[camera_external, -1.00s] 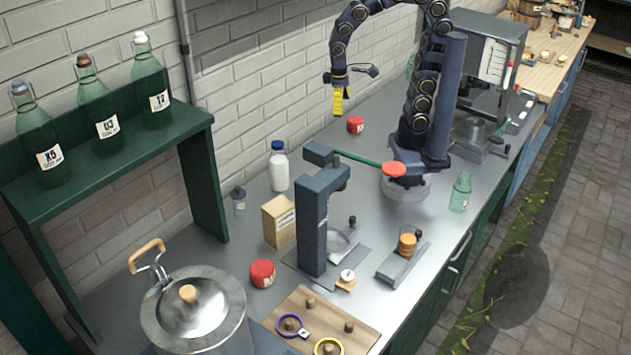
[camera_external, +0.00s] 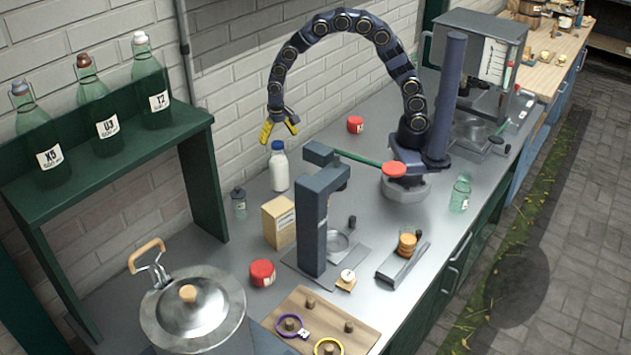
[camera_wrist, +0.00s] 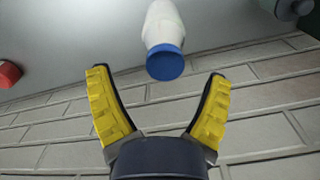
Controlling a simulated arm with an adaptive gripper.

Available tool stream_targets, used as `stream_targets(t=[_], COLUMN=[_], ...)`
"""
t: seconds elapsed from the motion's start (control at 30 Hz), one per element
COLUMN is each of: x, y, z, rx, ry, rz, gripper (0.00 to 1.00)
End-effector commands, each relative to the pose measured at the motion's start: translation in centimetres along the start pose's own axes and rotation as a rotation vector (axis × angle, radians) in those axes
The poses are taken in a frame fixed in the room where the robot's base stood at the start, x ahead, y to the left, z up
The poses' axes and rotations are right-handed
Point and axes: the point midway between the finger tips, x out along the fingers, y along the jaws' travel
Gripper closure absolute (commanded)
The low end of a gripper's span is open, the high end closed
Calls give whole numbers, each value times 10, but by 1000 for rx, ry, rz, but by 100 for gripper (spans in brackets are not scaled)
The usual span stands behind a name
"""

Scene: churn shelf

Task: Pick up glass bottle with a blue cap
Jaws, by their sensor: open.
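A bottle with a blue cap and white contents (camera_external: 279,172) stands upright on the metal counter, near the brick wall. In the wrist view the white bottle (camera_wrist: 163,25) shows at top centre, its blue cap (camera_wrist: 165,63) facing the camera between the spread fingers. My gripper (camera_external: 280,130) is open and empty, with yellow-padded fingers, just above the cap in the external view. I see no contact with the bottle.
Two more green bottles (camera_external: 98,117) stand on the shelf (camera_external: 120,160). Beside the white bottle are a small grey bottle (camera_external: 239,202), a cardboard box (camera_external: 279,222) and a dark stand (camera_external: 312,220).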

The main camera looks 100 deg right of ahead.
Motion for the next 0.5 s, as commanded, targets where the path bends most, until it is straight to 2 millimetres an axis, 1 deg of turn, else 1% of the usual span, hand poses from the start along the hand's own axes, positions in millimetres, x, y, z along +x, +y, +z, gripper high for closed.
stream_targets(t=[0.2, 0.3, 0.5], x=[33, 43, 45], y=[-5, -5, -5], z=[2, 2, 2], rx=[-2, -1, -1], ry=[-4, -3, -1], rz=[5, 3, 0], gripper=[20, 20, 20])
